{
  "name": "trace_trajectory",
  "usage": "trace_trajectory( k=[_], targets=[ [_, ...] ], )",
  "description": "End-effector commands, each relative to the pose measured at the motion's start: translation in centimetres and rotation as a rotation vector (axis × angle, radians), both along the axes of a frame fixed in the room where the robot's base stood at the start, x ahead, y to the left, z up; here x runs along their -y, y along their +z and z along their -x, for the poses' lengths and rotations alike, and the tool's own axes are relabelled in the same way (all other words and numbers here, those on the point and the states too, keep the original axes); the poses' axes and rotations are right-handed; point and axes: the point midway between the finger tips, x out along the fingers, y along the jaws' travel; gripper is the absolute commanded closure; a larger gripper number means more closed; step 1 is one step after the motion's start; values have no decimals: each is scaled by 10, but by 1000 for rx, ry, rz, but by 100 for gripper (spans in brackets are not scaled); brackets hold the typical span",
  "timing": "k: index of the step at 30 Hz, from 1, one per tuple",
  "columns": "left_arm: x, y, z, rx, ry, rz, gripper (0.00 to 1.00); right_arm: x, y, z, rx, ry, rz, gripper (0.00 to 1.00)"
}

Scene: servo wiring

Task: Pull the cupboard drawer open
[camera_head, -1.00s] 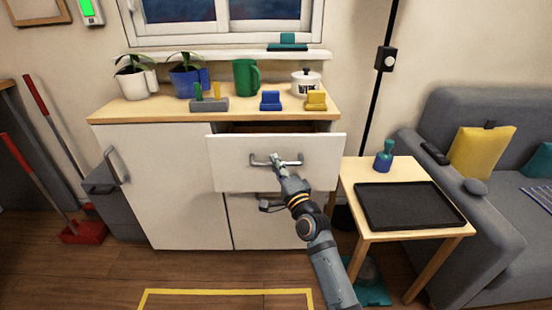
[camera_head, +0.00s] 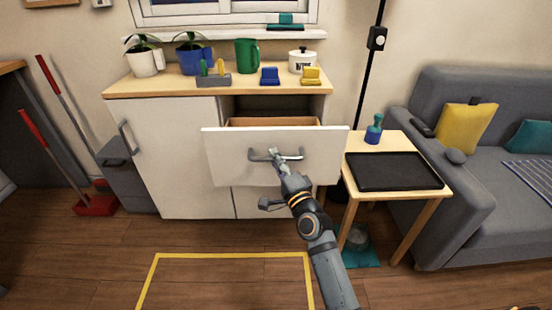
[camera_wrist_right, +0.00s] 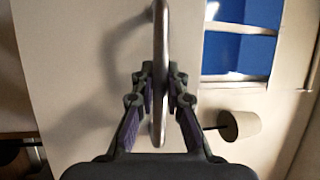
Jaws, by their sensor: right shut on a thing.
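The white cupboard (camera_head: 177,170) stands against the wall with a wooden top. Its top drawer (camera_head: 230,172) is pulled out, and the wooden inside edge shows behind its front. My right gripper (camera_head: 275,157) is at the grey bar handle (camera_head: 292,154) on the drawer front. In the right wrist view the handle (camera_wrist_right: 160,50) runs between the two fingers of the right gripper (camera_wrist_right: 161,85), which are shut on it. How deep the drawer contents lie is hidden by the front. My left gripper is not in view.
A small wooden table with a black tray (camera_head: 398,172) stands right of the drawer.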

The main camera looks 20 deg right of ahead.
Motion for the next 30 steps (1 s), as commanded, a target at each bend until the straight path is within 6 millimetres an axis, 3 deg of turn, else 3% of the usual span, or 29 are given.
trace_trajectory(
  k=[6, 7, 12, 23, 26, 30],
  targets=[
    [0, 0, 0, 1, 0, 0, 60, 0, -1, 0, -1, 0, 0, 100],
    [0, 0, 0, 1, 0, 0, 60, 0, -1, 0, -1, 0, 0, 86],
    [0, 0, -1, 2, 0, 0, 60, 0, 0, 0, -1, 0, 0, 64],
    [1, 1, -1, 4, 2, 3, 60, 1, -2, 5, -2, 0, 0, 64],
    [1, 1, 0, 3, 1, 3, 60, 3, -6, 20, -4, 0, 0, 64],
    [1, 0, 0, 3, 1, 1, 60, 7, -13, 57, -7, 0, 1, 64]
  ],
)
